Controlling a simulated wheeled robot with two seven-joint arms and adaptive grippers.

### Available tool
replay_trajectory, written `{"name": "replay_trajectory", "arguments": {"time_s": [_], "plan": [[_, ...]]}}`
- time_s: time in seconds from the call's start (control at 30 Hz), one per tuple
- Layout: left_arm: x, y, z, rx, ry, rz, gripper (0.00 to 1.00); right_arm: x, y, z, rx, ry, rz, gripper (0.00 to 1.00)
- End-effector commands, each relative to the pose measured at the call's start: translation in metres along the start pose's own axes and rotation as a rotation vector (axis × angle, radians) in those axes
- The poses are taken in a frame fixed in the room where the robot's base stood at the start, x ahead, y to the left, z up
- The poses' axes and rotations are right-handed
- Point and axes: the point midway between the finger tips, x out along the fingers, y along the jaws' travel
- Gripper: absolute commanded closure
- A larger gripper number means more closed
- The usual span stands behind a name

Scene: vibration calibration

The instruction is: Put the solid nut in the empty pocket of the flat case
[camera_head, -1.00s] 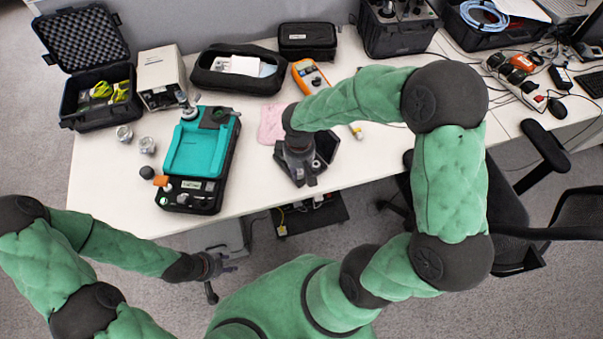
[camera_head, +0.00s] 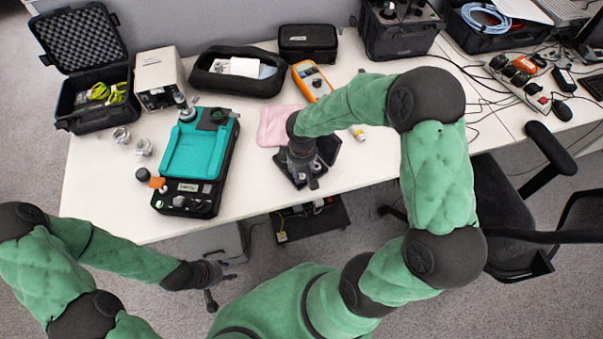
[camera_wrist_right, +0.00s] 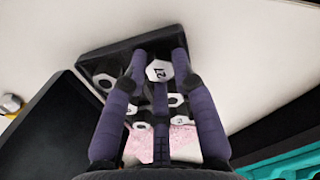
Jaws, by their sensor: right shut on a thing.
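My right gripper (camera_head: 308,182) is over the flat case (camera_head: 328,150), a small dark case whose tray is largely hidden by the gripper in the head view. In the right wrist view, the fingers (camera_wrist_right: 158,75) are shut on the solid nut (camera_wrist_right: 158,71), a pale hexagonal piece with dark marks and no visible hole. The case tray (camera_wrist_right: 110,57) lies beyond and below it, with several pale nuts in its pockets. I cannot tell whether the held nut touches the tray; the empty pocket cannot be made out. My left gripper (camera_head: 214,279) is open and empty, off the table's front edge.
The case's dark lid (camera_wrist_right: 45,130) stands open on the left in the wrist view. A pink cloth (camera_head: 275,125) lies beside the case. A teal-topped device (camera_head: 195,150) is to the left, an orange meter (camera_head: 312,80) behind. Bare table lies between device and case.

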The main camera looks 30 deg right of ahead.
Motion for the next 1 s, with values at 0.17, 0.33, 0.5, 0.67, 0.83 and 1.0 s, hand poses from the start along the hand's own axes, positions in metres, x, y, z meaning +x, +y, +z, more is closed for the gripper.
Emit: {"name": "replay_trajectory", "arguments": {"time_s": [0.17, 0.33, 0.5, 0.67, 0.83, 1.0], "plan": [[0.005, -0.002, 0.000, 0.000, 0.000, 0.000, 0.60, 0.008, -0.001, 0.001, -0.001, -0.002, -0.002, 1.00], [0.006, -0.002, 0.000, 0.000, 0.000, 0.000, 0.60, 0.011, -0.002, 0.002, -0.002, -0.006, -0.004, 0.49], [0.006, -0.002, 0.000, 0.000, 0.000, 0.000, 0.60, 0.011, -0.003, 0.003, -0.002, -0.008, -0.005, 0.49], [0.005, -0.002, 0.000, 0.000, 0.000, 0.000, 0.60, 0.011, -0.003, 0.003, -0.003, -0.009, -0.005, 0.49], [0.005, -0.002, 0.000, 0.000, 0.000, 0.000, 0.60, 0.010, -0.003, 0.003, -0.002, -0.009, -0.005, 0.49], [-0.003, 0.001, 0.000, 0.000, 0.000, 0.000, 0.60, -0.001, -0.002, 0.002, -0.002, -0.006, -0.004, 0.49]]}}
